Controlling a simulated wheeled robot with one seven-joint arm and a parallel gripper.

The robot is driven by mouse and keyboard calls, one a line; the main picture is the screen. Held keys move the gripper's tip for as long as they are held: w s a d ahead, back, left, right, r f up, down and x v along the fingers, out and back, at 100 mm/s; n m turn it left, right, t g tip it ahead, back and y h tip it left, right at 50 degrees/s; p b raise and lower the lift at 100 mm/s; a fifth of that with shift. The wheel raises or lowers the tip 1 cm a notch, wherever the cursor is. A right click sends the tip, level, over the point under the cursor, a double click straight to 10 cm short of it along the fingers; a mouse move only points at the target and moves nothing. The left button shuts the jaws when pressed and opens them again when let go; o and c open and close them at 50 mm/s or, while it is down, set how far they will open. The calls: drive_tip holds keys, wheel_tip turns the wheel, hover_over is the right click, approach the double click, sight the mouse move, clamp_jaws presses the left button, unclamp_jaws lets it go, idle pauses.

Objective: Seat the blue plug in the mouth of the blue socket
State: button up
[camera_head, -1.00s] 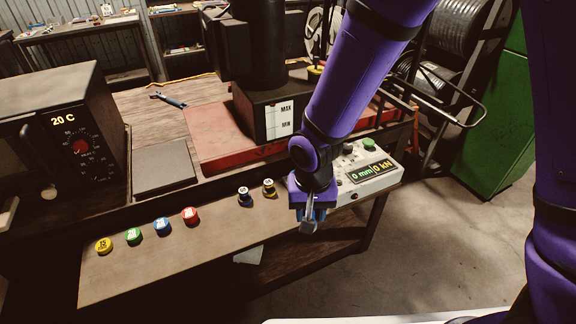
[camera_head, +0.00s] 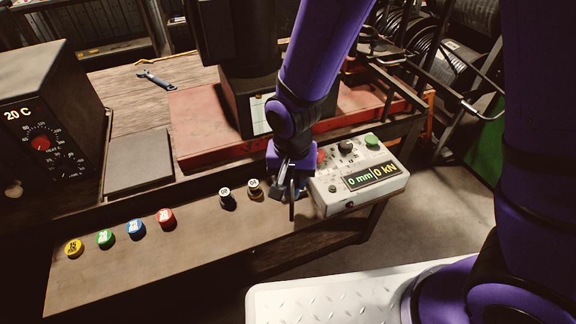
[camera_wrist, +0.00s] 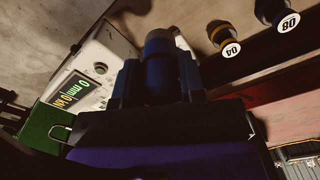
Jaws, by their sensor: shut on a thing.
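My gripper (camera_head: 291,190) points down over the front shelf of the bench, just left of the control box. In the wrist view it (camera_wrist: 158,78) is shut on a dark blue cylindrical piece with a paler grey-blue end, which looks like the blue plug (camera_wrist: 159,52). In the head view the fingers and wrist mostly hide the held piece. A blue numbered cap (camera_head: 135,229) stands on the shelf, in a row with yellow, green and red ones. I cannot make out an open blue socket mouth in either view.
The control box (camera_head: 358,180) reads 0 mm and 0 kN, close right of my gripper. A black machine on a red base (camera_head: 200,150) rises behind. A 20 C heater box (camera_head: 40,130) stands left.

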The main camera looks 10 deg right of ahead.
drive_tip(key=w, duration=0.6)
drive_tip(key=shift+w+f, duration=0.55)
drive_tip(key=shift+f, duration=0.7)
drive_tip(key=shift+w+f, duration=0.2)
drive_tip(key=shift+f, duration=0.7)
drive_tip(key=o, duration=1)
drive_tip(key=shift+f, duration=0.1)
